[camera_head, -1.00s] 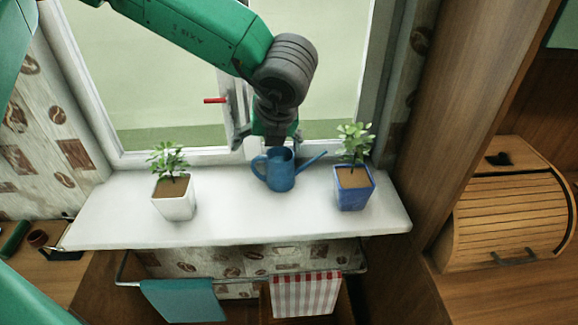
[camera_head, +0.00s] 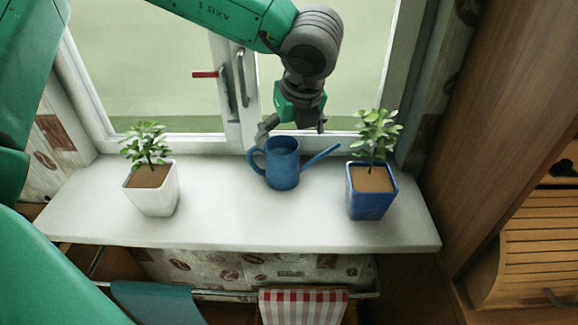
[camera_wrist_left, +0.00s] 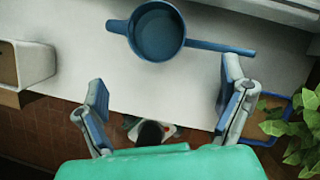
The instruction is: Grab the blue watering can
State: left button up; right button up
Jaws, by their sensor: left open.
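The blue watering can (camera_head: 283,166) stands upright on the white windowsill (camera_head: 250,222), between two potted plants. Its handle is at the left and its spout points right. My left gripper (camera_head: 293,129) is open and empty, hanging above the can's rim in the head view. In the left wrist view, the can (camera_wrist_left: 157,32) shows from above at the top, beyond the two spread fingers of the gripper (camera_wrist_left: 166,100); nothing is between them. My right gripper is not in view.
A white pot with a plant (camera_head: 154,196) stands left of the can, a blue pot with a plant (camera_head: 371,198) to its right. Towels (camera_head: 302,306) hang below the sill. The front of the sill is clear.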

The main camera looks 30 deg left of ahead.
aim_at(283, 158)
pick_arm(q)
jog(key=x, duration=0.7)
jog(key=shift+s+a, duration=0.1)
jog(key=shift+a, duration=0.05)
jog(key=x, duration=0.3)
jog(key=shift+w, duration=0.25)
jog(key=shift+w+a+f, duration=0.1)
jog(key=shift+a+f, duration=0.15)
jog(key=shift+f, duration=0.2)
jog(key=shift+a, duration=0.25)
jog(key=c, duration=1.4)
jog(key=shift+d, duration=0.15)
jog(key=c, duration=0.3)
jog(key=shift+d, duration=0.15)
